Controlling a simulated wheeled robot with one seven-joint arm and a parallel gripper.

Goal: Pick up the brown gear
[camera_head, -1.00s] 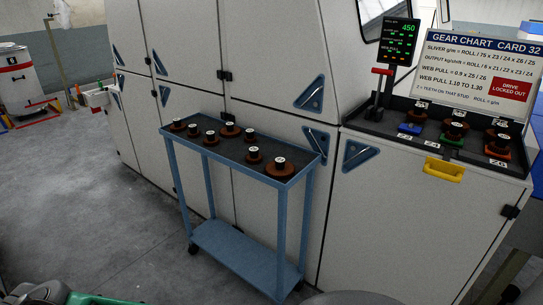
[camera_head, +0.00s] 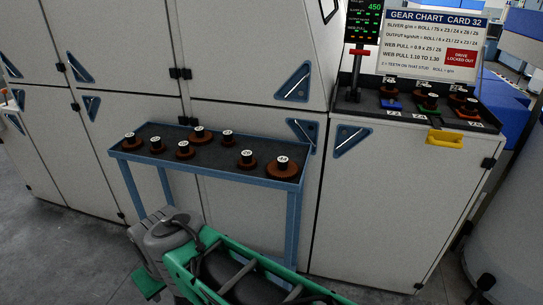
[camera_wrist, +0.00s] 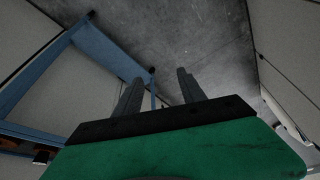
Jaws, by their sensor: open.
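Several brown gears with dark hubs and white number labels stand on the dark top of a blue trolley. The largest brown gear (camera_head: 281,169) is at the right end, with a smaller brown gear (camera_head: 246,162) to its left. Another wide brown gear (camera_head: 200,136) stands near the back middle, and a brown gear (camera_head: 129,141) is at the left end. My gripper (camera_wrist: 158,90) is open and empty in the wrist view, its two fingers apart above grey floor. I cannot make out its fingers in the head view.
The blue trolley (camera_head: 222,176) stands against a pale machine cabinet (camera_head: 245,55). A yellow handle (camera_head: 445,138) juts out. Grey floor (camera_head: 60,245) is clear at left.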

